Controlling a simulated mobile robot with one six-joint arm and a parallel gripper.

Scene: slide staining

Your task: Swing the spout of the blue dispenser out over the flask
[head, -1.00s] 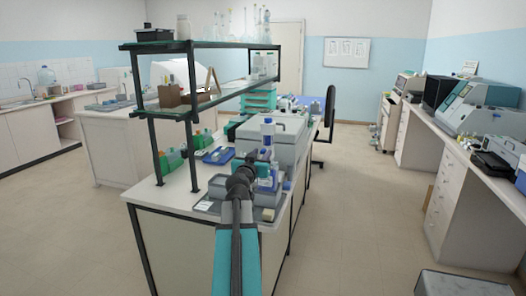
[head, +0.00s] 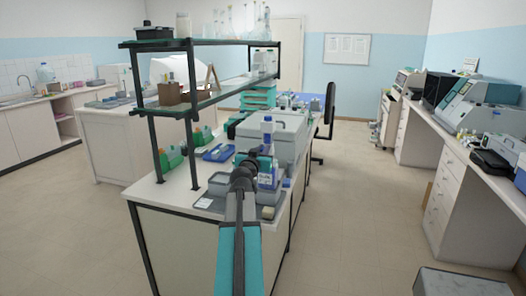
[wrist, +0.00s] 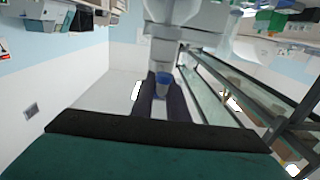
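The blue dispenser (head: 268,130) is a tall white bottle with blue parts, upright near the front of the middle bench. My arm covers part of its lower left side. My gripper is mostly hidden behind my wrist in the head view. In the wrist view, the two dark fingers of my gripper (wrist: 164,98) stand apart. A small blue part (wrist: 163,79) shows between or just beyond their tips, below a pale grey shape. I cannot tell whether the fingers touch it. The spout's direction is unclear, and I cannot pick out the flask beside the dispenser.
A grey tray (head: 205,202) lies at the bench's front edge. A large grey box (head: 285,132) stands behind the dispenser. A dark-framed shelf (head: 190,80) with glassware rises at the left.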

